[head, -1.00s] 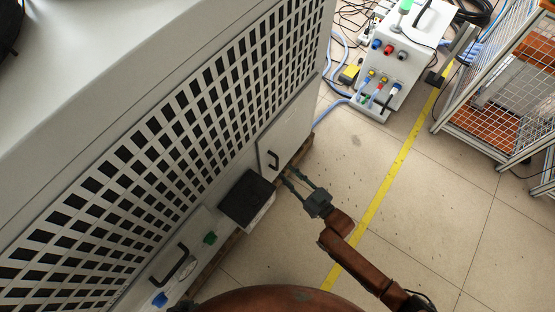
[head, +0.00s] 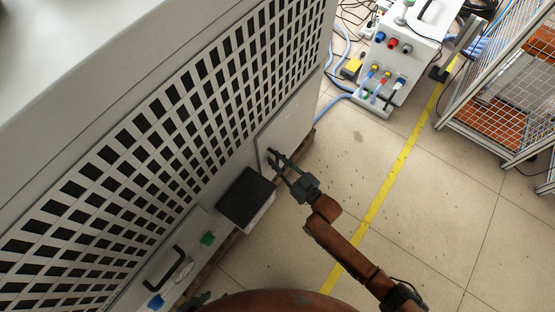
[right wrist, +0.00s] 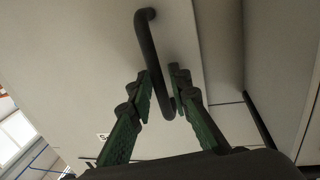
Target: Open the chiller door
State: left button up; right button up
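The chiller is the large grey-white cabinet with a perforated grille, and its small door panel (head: 287,138) is low at the far end. The panel looks closed against the cabinet. Its black bar handle (right wrist: 150,45) runs between the two green fingers of my right gripper (right wrist: 163,82) in the right wrist view. The fingers stand apart on either side of the bar, with a gap visible. In the head view my right gripper (head: 273,160) is at the panel and largely covers the handle. A small part of my left gripper (head: 194,301) shows at the bottom edge; its fingers are unclear.
A black-topped box (head: 246,198) juts out beside the panel. Another black handle (head: 166,268) is nearer on the cabinet. A white unit with coloured connectors (head: 398,60) and a wire-mesh cage (head: 500,85) stand beyond. The floor right of the chiller is clear.

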grip_shut()
dwell(0.3)
